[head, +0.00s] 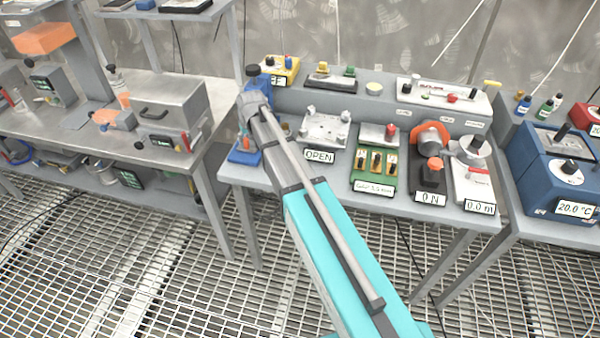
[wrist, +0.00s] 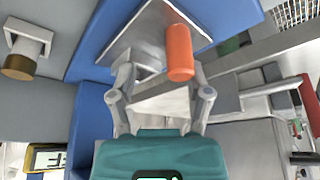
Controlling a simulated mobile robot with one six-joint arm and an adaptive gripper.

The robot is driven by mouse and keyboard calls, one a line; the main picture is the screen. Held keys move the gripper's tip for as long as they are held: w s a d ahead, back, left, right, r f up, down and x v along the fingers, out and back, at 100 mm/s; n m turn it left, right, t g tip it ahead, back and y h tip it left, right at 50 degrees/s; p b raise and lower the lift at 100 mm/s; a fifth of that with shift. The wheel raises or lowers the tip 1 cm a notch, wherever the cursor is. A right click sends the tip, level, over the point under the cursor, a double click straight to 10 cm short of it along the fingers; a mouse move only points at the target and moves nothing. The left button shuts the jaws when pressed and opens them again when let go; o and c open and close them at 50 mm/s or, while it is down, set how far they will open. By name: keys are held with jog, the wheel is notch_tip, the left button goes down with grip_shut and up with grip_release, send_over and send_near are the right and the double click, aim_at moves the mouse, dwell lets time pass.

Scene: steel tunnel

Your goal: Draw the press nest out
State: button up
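The press is blue and stands at the left end of the middle bench; in the head view its blue base (head: 243,157) shows, and my arm hides much of the rest. In the wrist view its blue frame (wrist: 90,120) surrounds a grey plate, which looks like the nest (wrist: 140,38). An orange cylindrical handle (wrist: 180,52) stands out from that plate. My gripper (wrist: 162,72) is open, its fingers spread on either side of the line to the handle, which lies nearer the right finger. I cannot tell whether they touch. In the head view my gripper's fingers are hidden.
A raised shelf (head: 380,95) runs behind. A gap separates the left bench (head: 130,145).

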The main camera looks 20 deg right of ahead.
jog(key=w, duration=0.1)
jog(key=w+d, duration=0.1)
jog(key=w, duration=0.1)
jog(key=w+d, duration=0.1)
jog(key=shift+w+d, duration=0.25)
jog(key=shift+p+v, duration=1.05)
jog(key=shift+v, duration=0.15)
jog(key=s+a+p+v, duration=0.1)
jog(key=p+v, duration=1)
jog(key=v, duration=0.1)
jog(key=s+d+f+m+g+b, duration=0.1)
jog(key=s+d+f+g+b, duration=0.1)
jog(key=s, duration=1.1)
jog(key=s+d+f+m+g+h+b, duration=0.1)
jog(key=s+d+f, duration=0.3)
jog(key=s, duration=0.9)
jog(key=shift+d+f+m+g+b, duration=0.25)
jog(key=shift+d+m+g+b, duration=0.3)
jog(key=shift+d+b, duration=0.3)
jog(key=shift+a, duration=0.1)
